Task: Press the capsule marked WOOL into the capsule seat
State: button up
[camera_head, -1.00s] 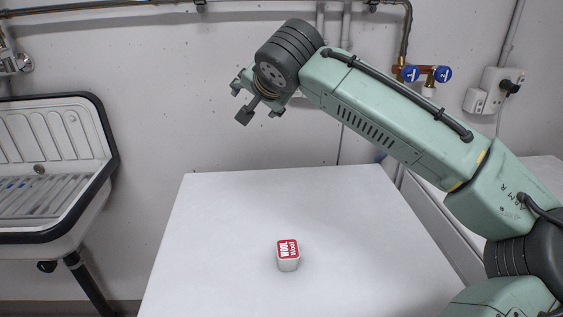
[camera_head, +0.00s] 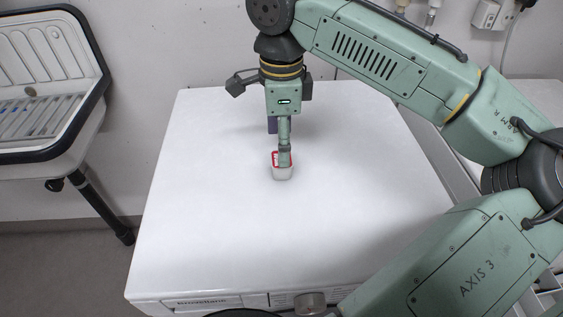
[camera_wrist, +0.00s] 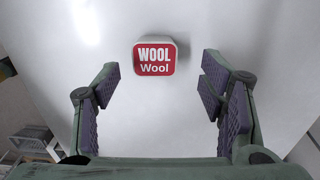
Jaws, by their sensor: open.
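The WOOL capsule (camera_head: 283,173) is a small white box with a red label on top. It stands upright on the white top of the machine. In the wrist view the capsule (camera_wrist: 155,57) shows its label, slightly beyond the fingertips and between their lines. My gripper (camera_wrist: 161,75) is open and empty, with one finger on each side. In the head view my gripper (camera_head: 284,158) points down over the capsule and hides part of its label. I cannot tell the exact height between them. No capsule seat is visible in these frames.
The white machine top (camera_head: 200,230) is otherwise clear. Its front edge has a drawer panel (camera_head: 205,302) and a knob (camera_head: 310,302). A white sink with a black rim (camera_head: 98,85) stands at the left. Pipes and sockets are on the back wall at the upper right.

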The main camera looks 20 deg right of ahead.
aim_at(285, 173)
jog(key=f, duration=0.3)
jog(key=f+p, duration=0.1)
jog(key=f, duration=0.1)
jog(key=shift+s, duration=0.25)
jog(key=shift+c, duration=0.3)
jog(key=c, duration=1.1)
jog(key=shift+r, duration=0.2)
jog(key=shift+c, duration=0.2)
